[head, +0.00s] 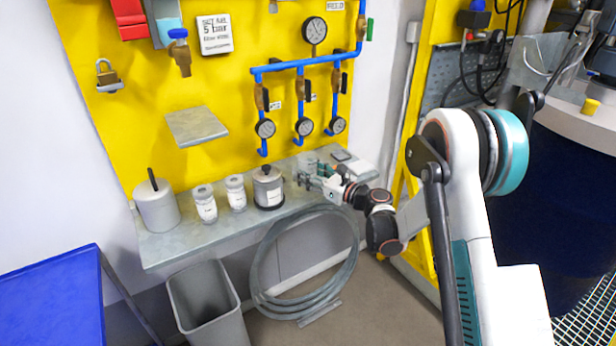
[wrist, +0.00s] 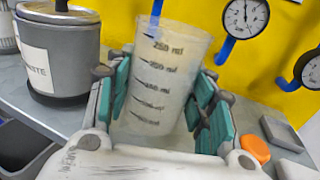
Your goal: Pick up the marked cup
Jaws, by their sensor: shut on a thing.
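The marked cup (wrist: 160,85) is a translucent beaker with dark volume graduations, large in the middle of the wrist view. It leans slightly in that picture. My gripper (wrist: 160,105) has its teal-padded fingers on both sides of the cup and is shut on it. The fingers hide parts of the cup's sides, and my gripper's body hides its base. In the head view my gripper (head: 312,178) reaches over the right part of the grey shelf. The cup is small there and mostly hidden by the fingers. I cannot tell whether it still touches the shelf.
The grey shelf (head: 160,246) also holds a lidded pot (head: 268,188), two labelled jars (head: 205,204) and a grey canister (head: 157,207). Blue pipes with gauges (head: 304,127) hang just above and behind. An orange cap (wrist: 255,149) lies right of my gripper. A bin (head: 205,303) stands below.

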